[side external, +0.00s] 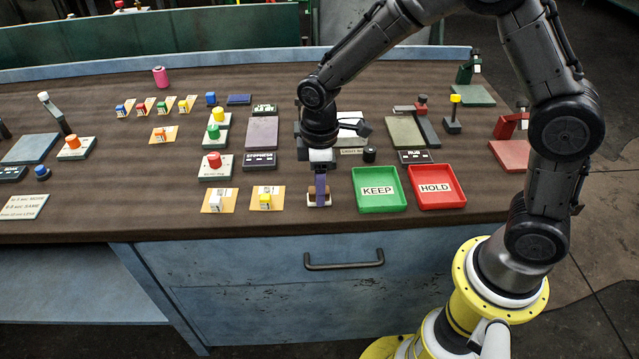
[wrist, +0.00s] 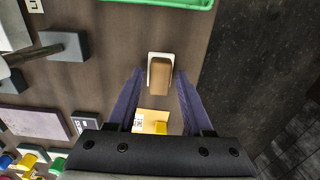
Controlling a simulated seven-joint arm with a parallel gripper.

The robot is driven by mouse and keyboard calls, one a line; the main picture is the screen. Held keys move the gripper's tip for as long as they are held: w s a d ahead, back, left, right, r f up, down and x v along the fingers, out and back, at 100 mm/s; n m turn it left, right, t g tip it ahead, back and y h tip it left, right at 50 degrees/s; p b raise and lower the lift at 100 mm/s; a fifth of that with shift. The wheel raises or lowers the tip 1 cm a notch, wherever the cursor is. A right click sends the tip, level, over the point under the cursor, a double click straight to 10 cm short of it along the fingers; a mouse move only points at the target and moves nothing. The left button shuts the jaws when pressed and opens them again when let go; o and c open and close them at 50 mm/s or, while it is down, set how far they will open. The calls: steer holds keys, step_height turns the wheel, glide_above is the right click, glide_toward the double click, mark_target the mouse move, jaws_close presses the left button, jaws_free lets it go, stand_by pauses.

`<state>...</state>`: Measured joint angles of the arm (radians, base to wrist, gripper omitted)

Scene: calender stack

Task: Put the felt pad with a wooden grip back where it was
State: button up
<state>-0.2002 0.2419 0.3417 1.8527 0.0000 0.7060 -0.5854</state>
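The felt pad (wrist: 152,60) is pale, with a brown wooden grip (wrist: 160,78) on top. It sits on the dark bench top near the front edge, and the pad also shows in the side view (side external: 313,204). My gripper (wrist: 159,73) is open, with its purple fingers pointing down. In the wrist view one finger lies on each side of the wooden grip, with a gap on both sides. In the side view my gripper (side external: 320,190) is over the pad, and a finger hides part of the wooden grip.
A green KEEP tray (side external: 357,203) and a red HOLD tray (side external: 410,202) stand to the right. Yellow cards with small cubes (side external: 267,206) lie to the left. Plates, buttons and labels fill the bench behind. The bench's front edge (side external: 225,236) is close.

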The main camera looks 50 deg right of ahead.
steer(key=shift+o, duration=0.4)
steer(key=shift+r, duration=0.1)
steer(key=shift+r, duration=0.2)
step_height(320, 180, up, 12)
steer(key=s+d+r+m+t, duration=0.2)
steer(key=s+d+m, duration=0.1)
steer(key=s, duration=0.7)
steer(key=s+d+r+m+t, duration=0.3)
steer(key=s+m, duration=0.3)
steer(key=s, duration=0.4)
steer(key=shift+s+d+t, duration=0.3)
steer(key=shift+s+d, duration=0.1)
steer(key=shift+d, duration=0.4)
